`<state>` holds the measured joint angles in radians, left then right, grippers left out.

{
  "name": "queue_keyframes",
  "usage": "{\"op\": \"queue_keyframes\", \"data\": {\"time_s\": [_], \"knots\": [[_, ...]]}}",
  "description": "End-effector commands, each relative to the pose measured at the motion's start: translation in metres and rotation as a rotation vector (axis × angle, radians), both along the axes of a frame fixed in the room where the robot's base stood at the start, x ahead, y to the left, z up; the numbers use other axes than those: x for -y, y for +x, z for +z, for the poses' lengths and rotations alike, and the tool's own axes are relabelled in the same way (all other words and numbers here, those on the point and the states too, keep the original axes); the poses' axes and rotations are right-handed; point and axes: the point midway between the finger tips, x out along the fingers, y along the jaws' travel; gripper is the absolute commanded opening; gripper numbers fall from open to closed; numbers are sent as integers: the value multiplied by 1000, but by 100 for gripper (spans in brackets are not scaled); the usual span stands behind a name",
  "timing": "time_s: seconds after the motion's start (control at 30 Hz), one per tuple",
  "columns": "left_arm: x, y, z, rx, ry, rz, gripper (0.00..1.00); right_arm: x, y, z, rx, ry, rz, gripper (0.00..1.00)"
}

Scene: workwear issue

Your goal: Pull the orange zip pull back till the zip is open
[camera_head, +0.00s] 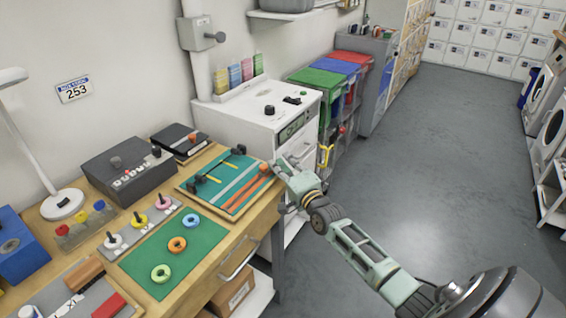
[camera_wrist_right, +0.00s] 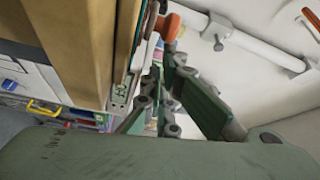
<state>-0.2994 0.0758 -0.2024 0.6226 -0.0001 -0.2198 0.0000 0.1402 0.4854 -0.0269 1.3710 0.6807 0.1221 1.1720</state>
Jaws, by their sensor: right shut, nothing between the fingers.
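The teal board (camera_head: 224,167) lies on the wooden workbench, near its right end. Two orange strips (camera_head: 247,192) run along its right side. The round orange zip pull (camera_head: 264,168) stands at their far end, and it shows in the wrist view as an orange knob (camera_wrist_right: 168,24). My right gripper (camera_head: 280,167) is just right of the pull, at the board's edge. Its fingers (camera_wrist_right: 160,80) are shut with nothing between them. I cannot tell whether they touch the pull. My left gripper is not in view.
A green mat (camera_head: 173,250) with several coloured rings lies nearer on the bench. A dark box (camera_head: 128,172) and a black case (camera_head: 180,141) stand behind. A white cabinet (camera_head: 262,110) stands past the bench's far end. The floor (camera_head: 430,170) to the right is clear.

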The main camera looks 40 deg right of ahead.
Motion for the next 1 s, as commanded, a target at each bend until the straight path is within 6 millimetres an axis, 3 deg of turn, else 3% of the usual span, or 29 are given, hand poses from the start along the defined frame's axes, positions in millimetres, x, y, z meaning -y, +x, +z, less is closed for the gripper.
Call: {"op": "queue_keyframes", "data": {"time_s": [0.27, 0.5, 0.7, 1.0], "knots": [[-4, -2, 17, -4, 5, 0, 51, -20, -8, 4, -2, 5, 1, 0], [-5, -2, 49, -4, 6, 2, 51, -73, -30, 5, -3, 7, 2, 0], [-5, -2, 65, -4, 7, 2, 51, -114, -47, 3, -2, 5, 2, 0], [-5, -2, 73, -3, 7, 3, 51, -145, -60, 1, -1, 0, 2, 0]]}}
